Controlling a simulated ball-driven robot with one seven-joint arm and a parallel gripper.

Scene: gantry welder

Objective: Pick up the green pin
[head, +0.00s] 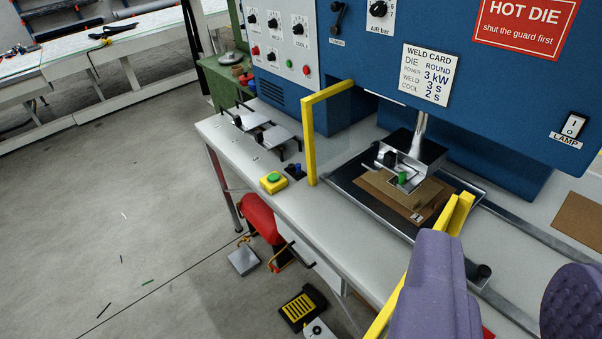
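A small green upright piece, which looks like the green pin (402,178), stands at the front of the metal die (412,152) under the press. A tan board (385,190) lies below it on a dark tray (346,179). My gripper (508,275) shows at the lower right as two purple fingers set wide apart, with nothing seen between them. It is apart from the green piece, which lies up and to the left of it in the picture. The pin's lower end is hard to make out.
A yellow guard frame (309,140) stands left of the die, and yellow bars (452,222) rise beside my left finger. A yellow box with a green button (273,181) sits on the bench's front edge. Metal rails (535,237) run to the right. Floor at left is mostly clear.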

